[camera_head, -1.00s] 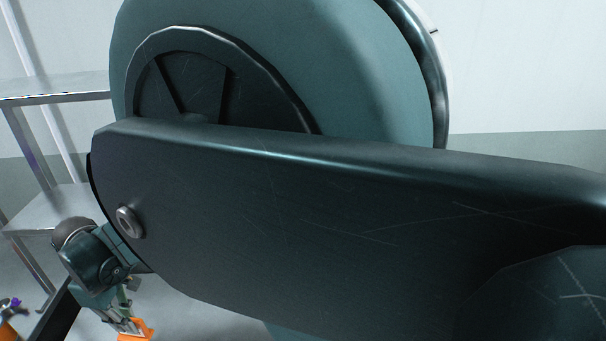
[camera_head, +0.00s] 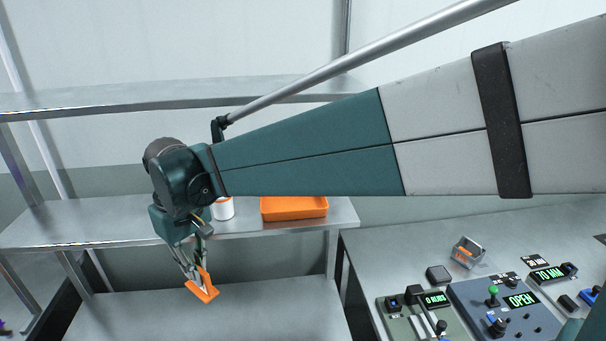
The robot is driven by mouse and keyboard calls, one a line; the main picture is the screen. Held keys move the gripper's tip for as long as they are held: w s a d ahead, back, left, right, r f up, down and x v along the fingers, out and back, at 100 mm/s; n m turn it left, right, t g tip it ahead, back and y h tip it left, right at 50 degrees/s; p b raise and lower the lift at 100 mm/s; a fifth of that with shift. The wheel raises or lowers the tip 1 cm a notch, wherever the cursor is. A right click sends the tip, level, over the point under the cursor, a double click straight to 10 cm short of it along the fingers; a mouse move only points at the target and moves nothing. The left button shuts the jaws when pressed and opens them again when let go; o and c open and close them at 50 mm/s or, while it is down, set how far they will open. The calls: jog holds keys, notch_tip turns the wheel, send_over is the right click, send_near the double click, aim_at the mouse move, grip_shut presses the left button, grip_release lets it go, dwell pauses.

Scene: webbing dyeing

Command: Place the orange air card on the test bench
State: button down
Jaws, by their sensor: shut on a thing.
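My gripper (camera_head: 198,278) hangs at the lower left, pointing down, shut on the orange air card (camera_head: 203,293). The card is tilted and appears held above a low grey metal surface. The gripper's fingers cover part of it. A grey bench (camera_head: 400,252) with control panels stands at the right; I cannot tell for sure whether it is the test bench.
A metal rack shelf (camera_head: 100,222) behind my gripper holds an orange tray (camera_head: 293,208) and a white cup (camera_head: 223,209). A small clear holder (camera_head: 467,251) sits on the right bench behind a panel reading OPEN (camera_head: 505,305). The low surface (camera_head: 265,315) looks clear.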

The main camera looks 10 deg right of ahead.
jog(key=d+r+m+p, duration=0.2)
jog(key=d+m, duration=0.3)
jog(key=d, duration=1.6)
jog(key=d+r+m+p, duration=0.25)
jog(key=d+m, duration=0.25)
jog(key=d, duration=1.7)
jog(key=w+d+r+m+b, duration=0.1)
jog(key=w+d, duration=0.2)
jog(key=d, duration=0.5)
jog(key=w+d+r+m+b, duration=0.2)
jog(key=w+d, duration=0.1)
jog(key=d, duration=0.6)
jog(key=w+d+r+m+b, duration=0.1)
jog(key=w+d, duration=0.2)
jog(key=d, duration=0.5)
jog(key=s+d+r+m+b, duration=0.1)
jog(key=s+d+b, duration=0.1)
jog(key=d, duration=1)
jog(key=s+d+r+m+b, duration=0.1)
jog(key=d+m, duration=0.1)
jog(key=d, duration=0.9)
jog(key=w+a+f+n+p, duration=0.7)
jog(key=w+a+f+n, duration=0.1)
jog(key=w+a+f, duration=1.4)
notch_tip(320, 180, down, 3)
jog(key=a, duration=0.2)
jog(key=shift+a+f, duration=0.15)
jog(key=shift+a, duration=0.2)
